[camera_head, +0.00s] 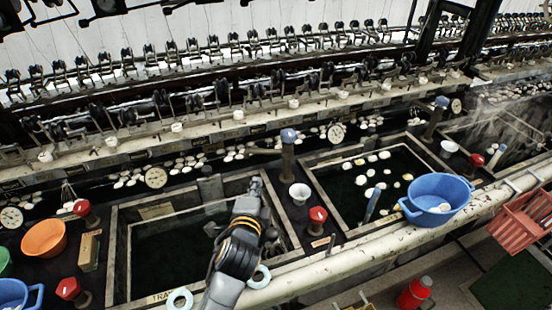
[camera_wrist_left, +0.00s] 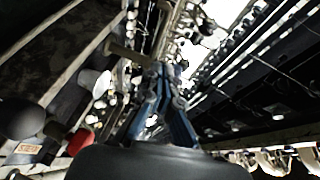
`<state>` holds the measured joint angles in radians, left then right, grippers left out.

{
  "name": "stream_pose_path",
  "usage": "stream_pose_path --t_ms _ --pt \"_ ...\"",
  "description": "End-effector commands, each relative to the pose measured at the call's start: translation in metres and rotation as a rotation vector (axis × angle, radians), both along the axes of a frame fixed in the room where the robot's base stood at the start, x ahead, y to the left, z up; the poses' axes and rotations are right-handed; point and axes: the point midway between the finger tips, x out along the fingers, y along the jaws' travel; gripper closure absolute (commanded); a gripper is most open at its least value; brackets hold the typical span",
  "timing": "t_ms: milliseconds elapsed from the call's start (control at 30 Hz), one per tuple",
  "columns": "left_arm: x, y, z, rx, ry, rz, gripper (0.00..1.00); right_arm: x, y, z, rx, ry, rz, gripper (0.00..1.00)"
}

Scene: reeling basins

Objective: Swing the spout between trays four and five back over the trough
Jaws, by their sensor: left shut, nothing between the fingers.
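A blue-capped post (camera_head: 288,150) stands between the two nearest basin trays. A short horizontal spout (camera_head: 262,151) seems to reach left from it, over the dark trough (camera_head: 215,163) with white cocoons behind the trays. The left tray (camera_head: 118,250) holds dark water; its label is partly hidden by my arm. The right tray (camera_head: 322,202) holds floating cocoons. My left gripper (camera_head: 255,184) is shut and empty over the left tray's back right corner, below and left of the spout. Its fingers fill the middle of the left wrist view (camera_wrist_left: 165,105). My right gripper is out of view.
A white cup (camera_head: 299,193) and a red knob (camera_head: 318,214) stand between the trays. A blue basin (camera_head: 436,198) sits at the right tray's front right corner. Reeling machinery runs along the back. Red knobs and an orange bowl (camera_head: 44,238) are at left.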

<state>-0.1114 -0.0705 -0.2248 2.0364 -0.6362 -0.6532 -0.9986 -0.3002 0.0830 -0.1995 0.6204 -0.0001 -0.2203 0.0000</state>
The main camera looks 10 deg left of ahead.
Motion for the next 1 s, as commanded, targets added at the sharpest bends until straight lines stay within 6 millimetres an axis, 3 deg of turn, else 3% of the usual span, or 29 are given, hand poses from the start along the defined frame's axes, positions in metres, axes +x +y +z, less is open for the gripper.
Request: stream_pose_path --t_ms 233,700,1000 --pt "0.015 0.006 0.0 0.069 0.005 0.011 1.0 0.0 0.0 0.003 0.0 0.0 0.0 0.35" --pt "0.102 0.02 -0.018 0.063 0.005 0.01 1.0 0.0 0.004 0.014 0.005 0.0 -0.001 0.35" --pt "0.131 0.025 -0.025 0.064 0.007 0.01 1.0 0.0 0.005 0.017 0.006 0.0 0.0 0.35"
